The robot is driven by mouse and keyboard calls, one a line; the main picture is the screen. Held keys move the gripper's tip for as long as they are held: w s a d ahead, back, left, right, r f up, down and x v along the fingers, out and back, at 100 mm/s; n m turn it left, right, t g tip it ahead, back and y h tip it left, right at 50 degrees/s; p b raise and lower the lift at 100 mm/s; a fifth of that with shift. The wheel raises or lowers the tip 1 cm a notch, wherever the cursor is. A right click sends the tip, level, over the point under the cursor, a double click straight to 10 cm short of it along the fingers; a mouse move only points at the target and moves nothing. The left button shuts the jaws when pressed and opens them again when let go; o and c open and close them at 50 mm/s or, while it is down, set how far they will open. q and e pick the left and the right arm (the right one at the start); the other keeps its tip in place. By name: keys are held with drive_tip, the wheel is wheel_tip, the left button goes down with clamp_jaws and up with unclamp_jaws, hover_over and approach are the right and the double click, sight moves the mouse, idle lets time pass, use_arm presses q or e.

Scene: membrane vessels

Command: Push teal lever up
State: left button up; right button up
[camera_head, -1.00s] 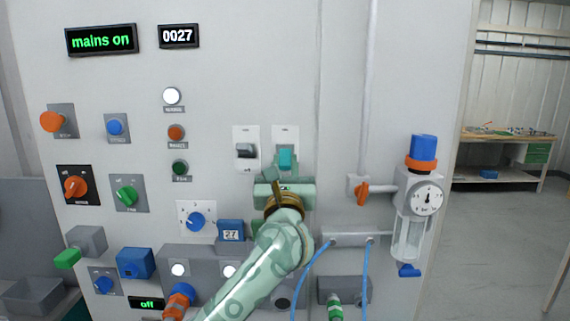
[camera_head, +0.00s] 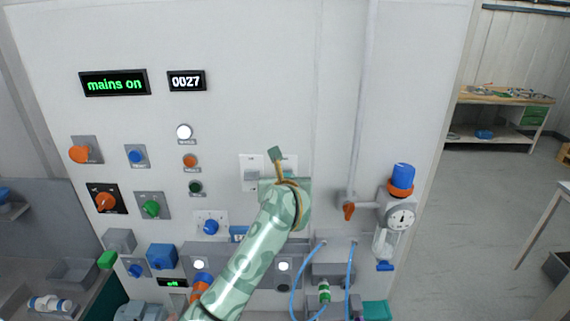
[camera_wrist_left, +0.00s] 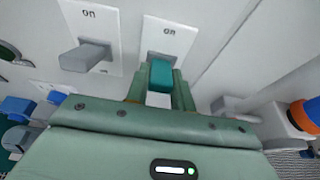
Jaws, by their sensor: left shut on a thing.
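The teal lever (camera_wrist_left: 161,76) stands out from a white switch plate (camera_wrist_left: 170,38) marked "on" at its top. In the left wrist view it sits between the two green fingers of my left gripper (camera_wrist_left: 160,92), which is shut on it. In the head view my left gripper (camera_head: 287,180) is up against the panel and hides the lever and most of its plate. I cannot tell exactly how far up the lever is tilted. My right gripper is in neither view.
A grey lever (camera_wrist_left: 84,56) on its own plate is close on the left. Blue hoses (camera_head: 297,280) hang below. The panel above my gripper is clear.

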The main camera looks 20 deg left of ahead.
use_arm(q)
drive_tip(key=shift+w+r+g+h+p, duration=0.1)
drive_tip(key=shift+r+g+h+p, duration=0.25)
drive_tip(key=shift+g, duration=0.35)
drive_tip(key=shift+r, duration=0.1)
drive_tip(key=o, duration=1)
